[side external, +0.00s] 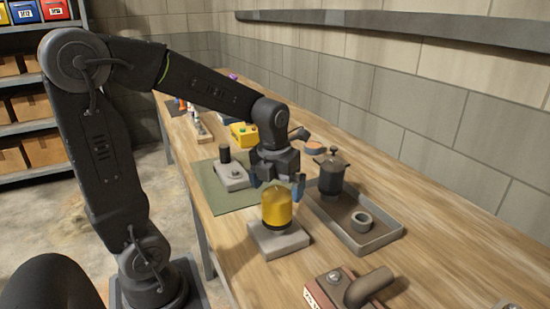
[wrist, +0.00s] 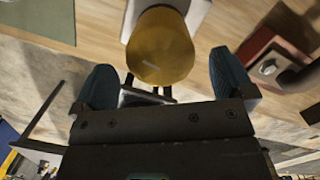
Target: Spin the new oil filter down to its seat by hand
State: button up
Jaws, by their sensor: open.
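The yellow oil filter (side external: 277,208) stands upright on a grey block (side external: 280,241) on the bench, with a dark band at its base. It also shows in the wrist view (wrist: 161,46), just beyond my fingers. My gripper (side external: 278,188) is above the filter in the side view, its blue fingertips near the filter's top. In the wrist view my gripper (wrist: 165,82) has its two blue-padded fingers apart, one on each side of the filter, with a gap to each. Whether a finger touches it in the side view I cannot tell.
A grey tray (side external: 384,240) at right holds a dark pot-like part (side external: 332,172) and a ring (side external: 361,221). A green mat (side external: 208,180) with a grey block and black cylinder lies behind. A red block with a pipe (side external: 350,288) stands at front.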

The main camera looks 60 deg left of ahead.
notch_tip(320, 180, up, 10)
jog(key=s, duration=0.1)
jog(key=f+n+y, duration=0.1)
jog(key=f+n, duration=0.2)
jog(key=f, duration=0.1)
jog(key=f+n, duration=0.3)
jog(key=f, duration=0.2)
jog(key=w+f+n+y, duration=0.1)
jog(key=f+n, duration=0.2)
jog(key=f, duration=0.1)
jog(key=shift+w+a+f+n+g+y, duration=0.1)
jog(key=shift+a+f+n+g+y, duration=0.2)
jog(key=shift+a, duration=0.05)
jog(key=shift+c, duration=0.3)
jog(key=c, duration=1)
jog(key=m+t, duration=0.1)
jog(key=m, duration=0.4)
jog(key=shift+d, duration=0.1)
jog(key=shift+c, duration=0.3)
jog(key=m+h, duration=0.1)
jog(key=m, duration=0.2)
jog(key=m+t+h, duration=0.1)
jog(key=m, duration=0.2)
jog(key=shift+w+d+m+t, duration=0.1)
jog(key=shift+w+m+t, duration=0.1)
jog(key=shift+m+t, duration=0.1)
jog(key=o, duration=1.1)
